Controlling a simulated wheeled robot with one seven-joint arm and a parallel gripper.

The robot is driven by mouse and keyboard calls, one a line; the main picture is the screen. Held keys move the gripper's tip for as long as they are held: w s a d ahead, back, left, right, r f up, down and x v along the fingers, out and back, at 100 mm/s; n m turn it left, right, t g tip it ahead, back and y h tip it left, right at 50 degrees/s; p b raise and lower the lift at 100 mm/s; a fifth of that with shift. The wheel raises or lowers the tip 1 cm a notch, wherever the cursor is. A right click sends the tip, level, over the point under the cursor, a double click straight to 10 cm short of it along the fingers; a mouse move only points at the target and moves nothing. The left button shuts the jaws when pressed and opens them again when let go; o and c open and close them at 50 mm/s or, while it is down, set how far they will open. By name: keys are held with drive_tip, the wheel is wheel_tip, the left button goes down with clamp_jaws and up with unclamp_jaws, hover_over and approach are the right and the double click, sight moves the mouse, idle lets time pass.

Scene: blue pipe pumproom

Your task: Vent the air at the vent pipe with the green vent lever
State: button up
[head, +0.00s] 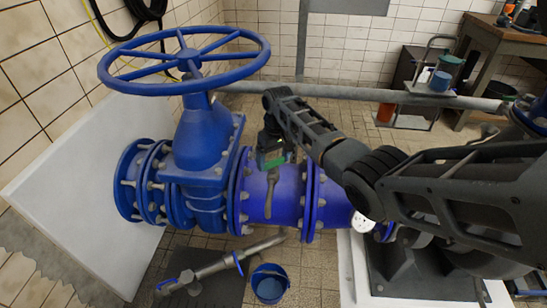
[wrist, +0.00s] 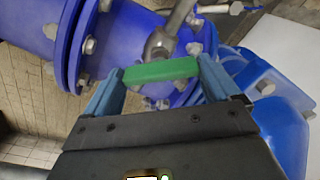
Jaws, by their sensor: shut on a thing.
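The green vent lever (wrist: 160,72) lies crosswise between the two blue fingertips of my gripper (wrist: 161,75) in the wrist view, and the jaws are shut on it. In the head view my gripper (head: 271,156) is at the blue pipe, and a bit of the green lever (head: 272,162) shows there, mostly covered by my gripper. The grey metal vent pipe (wrist: 164,40) runs beyond the lever in the wrist view. In the head view the vent pipe (head: 271,192) shows below my gripper, in front of the pipe body.
A large blue valve with a handwheel (head: 182,62) stands left of my gripper. A blue bucket (head: 270,284) sits on the floor below, beside a metal pipe piece (head: 215,266) on a dark mat (head: 228,292). A workbench (head: 500,42) is at the back right.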

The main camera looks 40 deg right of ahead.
sight(275, 160)
idle(0.3)
drive_tip(key=o, duration=0.8)
drive_tip(key=shift+s+d+r, duration=0.1)
drive_tip(key=shift+d+r, duration=0.05)
drive_tip(key=shift+r, duration=1.8)
drive_tip(key=shift+s+d+r, duration=0.1)
drive_tip(key=shift+r, duration=1.8)
